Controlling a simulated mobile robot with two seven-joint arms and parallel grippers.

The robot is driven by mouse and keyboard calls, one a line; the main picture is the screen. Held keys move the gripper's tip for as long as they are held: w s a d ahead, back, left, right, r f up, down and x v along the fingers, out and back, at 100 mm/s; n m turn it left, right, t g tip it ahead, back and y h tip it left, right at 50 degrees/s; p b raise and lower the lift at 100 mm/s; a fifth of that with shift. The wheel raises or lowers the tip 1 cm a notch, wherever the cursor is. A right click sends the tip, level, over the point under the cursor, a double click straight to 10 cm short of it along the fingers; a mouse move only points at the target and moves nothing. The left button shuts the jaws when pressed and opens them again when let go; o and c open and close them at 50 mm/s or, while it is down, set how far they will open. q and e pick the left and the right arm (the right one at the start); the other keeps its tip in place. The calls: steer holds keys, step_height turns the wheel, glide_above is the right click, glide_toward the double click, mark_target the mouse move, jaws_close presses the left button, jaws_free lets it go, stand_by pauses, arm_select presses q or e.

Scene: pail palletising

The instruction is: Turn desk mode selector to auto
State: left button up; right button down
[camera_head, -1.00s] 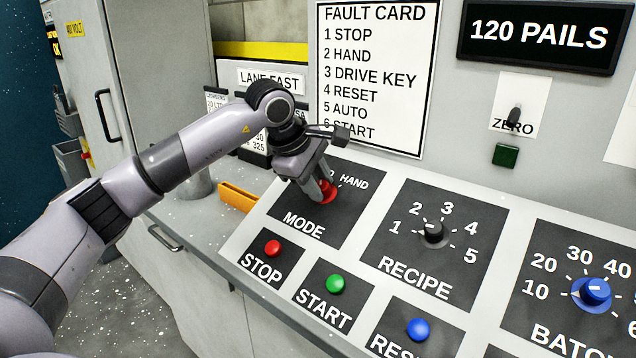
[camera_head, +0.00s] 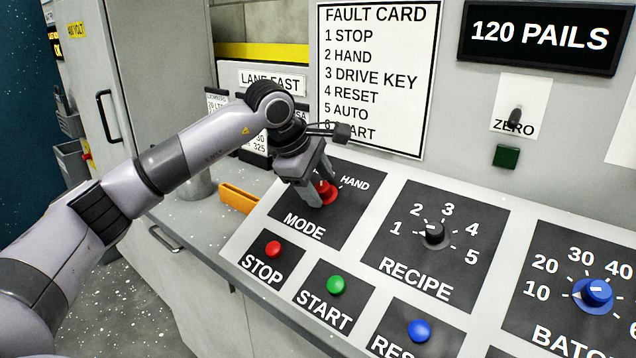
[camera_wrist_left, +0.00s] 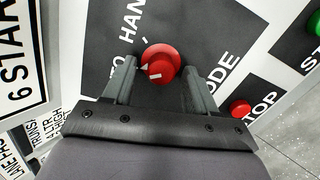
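The red mode selector knob (camera_head: 327,192) sits on the black MODE plate (camera_head: 345,222) of the sloped desk. In the left wrist view the knob (camera_wrist_left: 160,66) has a white line pointing left, roughly toward the partly hidden label ending in "TO"; HAND is higher up. My left gripper (camera_head: 322,188) is over the knob. In the wrist view its fingers (camera_wrist_left: 160,80) stand on either side of the knob with gaps showing, so it is open. The fingers and wrist hide part of the plate and the first label in the head view. My right gripper is not in view.
The red STOP button (camera_head: 273,248), green START button (camera_head: 336,285) and blue button (camera_head: 419,331) lie in front. The RECIPE knob (camera_head: 434,233) and blue batch knob (camera_head: 594,293) are to the right. The fault card (camera_head: 375,80) stands behind; an orange tray (camera_head: 238,200) lies left.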

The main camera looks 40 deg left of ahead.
arm_select(q)
steer(key=v, duration=0.7)
stand_by(0.6)
